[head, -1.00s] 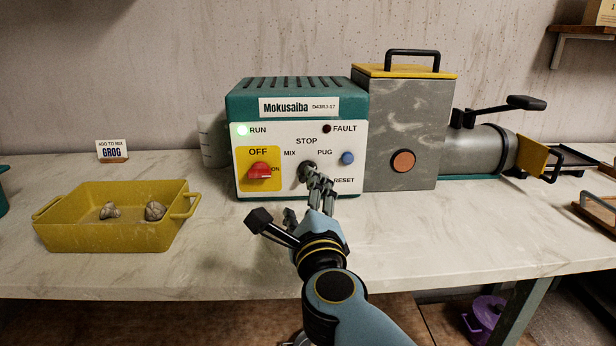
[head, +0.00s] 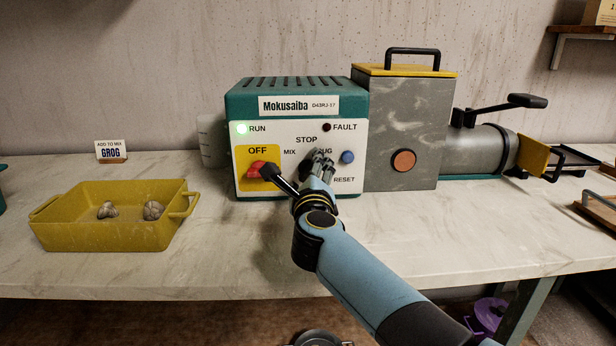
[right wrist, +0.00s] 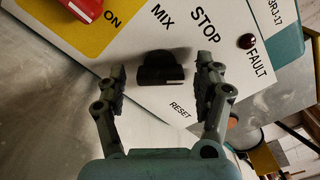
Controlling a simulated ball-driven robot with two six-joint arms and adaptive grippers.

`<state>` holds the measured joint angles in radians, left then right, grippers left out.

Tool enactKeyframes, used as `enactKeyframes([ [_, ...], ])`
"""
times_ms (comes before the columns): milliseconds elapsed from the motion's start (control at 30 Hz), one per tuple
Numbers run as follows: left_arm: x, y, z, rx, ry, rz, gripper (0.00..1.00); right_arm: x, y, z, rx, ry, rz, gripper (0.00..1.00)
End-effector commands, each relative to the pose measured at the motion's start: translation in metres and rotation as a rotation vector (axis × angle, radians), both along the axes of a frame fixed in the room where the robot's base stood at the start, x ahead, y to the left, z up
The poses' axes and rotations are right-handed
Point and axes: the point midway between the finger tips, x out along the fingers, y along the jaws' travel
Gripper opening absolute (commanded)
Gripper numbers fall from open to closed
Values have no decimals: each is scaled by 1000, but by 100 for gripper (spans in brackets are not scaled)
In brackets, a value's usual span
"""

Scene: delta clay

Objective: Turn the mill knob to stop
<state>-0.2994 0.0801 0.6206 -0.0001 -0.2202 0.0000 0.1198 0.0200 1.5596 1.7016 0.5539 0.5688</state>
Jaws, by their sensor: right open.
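The black mill knob (right wrist: 162,70) shows in the right wrist view, with a white mark on its lower right part. The label STOP (right wrist: 204,25) is up and right of it, and MIX (right wrist: 162,17) is above it. My right gripper (right wrist: 162,72) is open, with one finger on each side of the knob and visible gaps on both sides. In the head view my right gripper (head: 320,160) is in front of the white panel (head: 258,135) and largely hides the knob and part of PUG. My left gripper is not in view.
The green RUN lamp (head: 241,129) is lit and the FAULT lamp (head: 327,127) is dark. The red OFF/ON switch (head: 257,168) is close left of my right wrist. The blue RESET button (head: 347,157) is just right. A yellow tray (head: 100,232) holds two lumps.

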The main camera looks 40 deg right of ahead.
Motion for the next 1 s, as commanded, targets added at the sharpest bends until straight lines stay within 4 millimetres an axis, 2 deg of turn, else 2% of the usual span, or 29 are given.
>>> enactKeyframes([
  [167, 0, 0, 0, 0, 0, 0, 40, 0, 0, 0, 0, 0, 0, 68],
  [500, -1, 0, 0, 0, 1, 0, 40, 0, 0, 0, -1, 1, 0, 23],
  [600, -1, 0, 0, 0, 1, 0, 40, 0, 0, 0, -1, 1, 0, 13],
  [833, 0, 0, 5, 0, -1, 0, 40, 0, 0, 1, -23, 15, 1, 13],
  [1000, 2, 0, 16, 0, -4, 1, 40, 0, 1, 3, -88, 57, 1, 13],
])
